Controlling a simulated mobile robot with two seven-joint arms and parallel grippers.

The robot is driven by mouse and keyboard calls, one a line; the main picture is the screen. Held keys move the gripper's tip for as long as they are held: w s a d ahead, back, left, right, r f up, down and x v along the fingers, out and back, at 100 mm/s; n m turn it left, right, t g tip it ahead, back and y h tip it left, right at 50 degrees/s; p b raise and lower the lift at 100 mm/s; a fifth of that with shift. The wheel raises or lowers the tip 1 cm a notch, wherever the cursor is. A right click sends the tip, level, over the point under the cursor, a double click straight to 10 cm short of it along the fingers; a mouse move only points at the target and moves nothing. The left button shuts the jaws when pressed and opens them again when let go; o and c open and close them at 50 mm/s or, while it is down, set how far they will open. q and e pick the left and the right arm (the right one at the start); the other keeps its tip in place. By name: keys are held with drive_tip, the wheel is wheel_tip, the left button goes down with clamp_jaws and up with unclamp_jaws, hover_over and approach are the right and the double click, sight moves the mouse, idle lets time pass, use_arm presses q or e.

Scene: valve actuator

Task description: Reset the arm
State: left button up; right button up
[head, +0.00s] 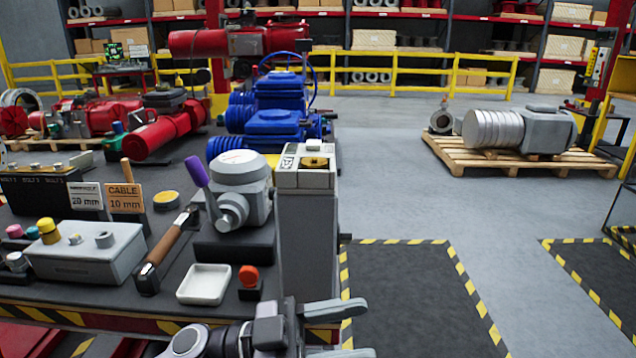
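My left gripper (362,329) is at the bottom centre of the head view, with its arm (215,342) coming in from the left. Its two grey fingers point right and stand apart, with nothing between them. It is in front of the bench's front edge, below a grey pedestal (307,240). A grey valve actuator (243,175) with a purple-handled lever (199,176) stands on the bench, above and left of the gripper and apart from it. The lever tilts up to the left. My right gripper is not in view.
Blue actuators (272,122) stand behind. Floor at right is open, with a pallet (520,160) further back.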

use_arm(q)
drive_tip(key=w+a+f+n+t+y+p, duration=0.1)
drive_tip(key=w+a+f+n+t+y, duration=0.4)
drive_tip(key=a+f+n+t+y, duration=0.9)
drive_tip(key=s+a+f+n+g+y, duration=0.1)
drive_tip(key=s+a+f+n+y, duration=0.1)
drive_tip(key=s+a+f, duration=0.2)
drive_tip(key=s+a+f+n+g+y, duration=0.2)
drive_tip(key=s+a+f, duration=0.3)
drive_tip(key=s+f, duration=0.5)
wheel_tip(320, 180, down, 3)
drive_tip(key=shift+s+a+f+n+y+p, duration=0.15)
drive_tip(key=shift+a+n+y+p, duration=0.1)
drive_tip(key=shift+n+y+p, duration=0.25)
